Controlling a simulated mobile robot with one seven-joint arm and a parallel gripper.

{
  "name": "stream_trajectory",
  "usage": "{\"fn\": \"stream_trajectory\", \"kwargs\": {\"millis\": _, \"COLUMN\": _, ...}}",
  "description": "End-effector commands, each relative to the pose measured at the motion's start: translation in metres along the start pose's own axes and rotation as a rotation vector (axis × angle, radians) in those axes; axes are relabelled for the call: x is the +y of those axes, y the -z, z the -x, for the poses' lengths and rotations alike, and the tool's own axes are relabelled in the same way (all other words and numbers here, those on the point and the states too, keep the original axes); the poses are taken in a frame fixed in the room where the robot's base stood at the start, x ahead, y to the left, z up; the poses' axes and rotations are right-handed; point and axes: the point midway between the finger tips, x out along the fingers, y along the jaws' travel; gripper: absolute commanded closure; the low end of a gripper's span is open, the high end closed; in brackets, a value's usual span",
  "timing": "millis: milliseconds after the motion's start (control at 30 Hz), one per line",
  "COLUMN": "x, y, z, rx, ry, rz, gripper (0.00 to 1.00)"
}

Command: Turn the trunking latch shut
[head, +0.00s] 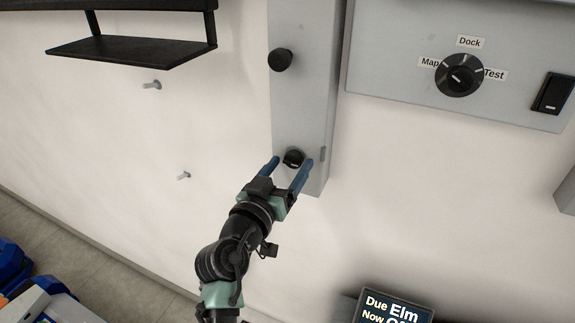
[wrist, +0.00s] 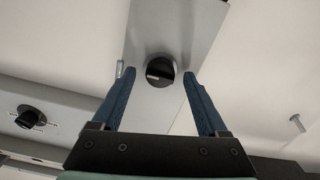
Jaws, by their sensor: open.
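The trunking (head: 302,110) is a tall grey metal box strip on the wall. Its latch (head: 293,157) is a small round black knob near the lower end, with a pale mark on it. The latch also shows in the wrist view (wrist: 160,71), near the top centre. My gripper (head: 288,165) is open, with one blue finger on each side of the latch in the head view. In the wrist view the gripper (wrist: 158,80) has its fingertips apart on either side of the latch, with gaps showing. I cannot tell whether a finger touches it.
A black round knob (head: 280,60) sits higher on the trunking. A grey panel (head: 400,80) at right carries a dial (head: 459,75) marked Map, Dock and Test, and a black switch (head: 552,94). A black shelf (head: 130,47) and wall pegs are at left. A display (head: 394,308) stands below.

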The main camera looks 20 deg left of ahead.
Motion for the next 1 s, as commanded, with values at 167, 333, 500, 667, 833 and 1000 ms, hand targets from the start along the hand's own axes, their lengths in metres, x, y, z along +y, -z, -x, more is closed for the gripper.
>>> {"fn": "stream_trajectory", "kwargs": {"millis": 167, "x": -0.0001, "y": 0.0001, "z": 0.0002, "rx": 0.000, "ry": 0.000, "rz": 0.000, "gripper": 0.34}}
{"fn": "stream_trajectory", "kwargs": {"millis": 333, "x": -0.0002, "y": 0.0002, "z": 0.0003, "rx": 0.000, "ry": 0.000, "rz": 0.000, "gripper": 0.65}}
{"fn": "stream_trajectory", "kwargs": {"millis": 500, "x": -0.0002, "y": 0.0002, "z": 0.0004, "rx": 0.000, "ry": 0.000, "rz": 0.000, "gripper": 0.95}}
{"fn": "stream_trajectory", "kwargs": {"millis": 667, "x": -0.0002, "y": 0.0002, "z": 0.0004, "rx": 0.000, "ry": 0.000, "rz": 0.001, "gripper": 1.00}}
{"fn": "stream_trajectory", "kwargs": {"millis": 833, "x": -0.0001, "y": -0.0001, "z": 0.0004, "rx": 0.000, "ry": 0.000, "rz": 0.024, "gripper": 1.00}}
{"fn": "stream_trajectory", "kwargs": {"millis": 1000, "x": -0.0006, "y": -0.0003, "z": 0.0005, "rx": 0.001, "ry": 0.001, "rz": 0.094, "gripper": 1.00}}
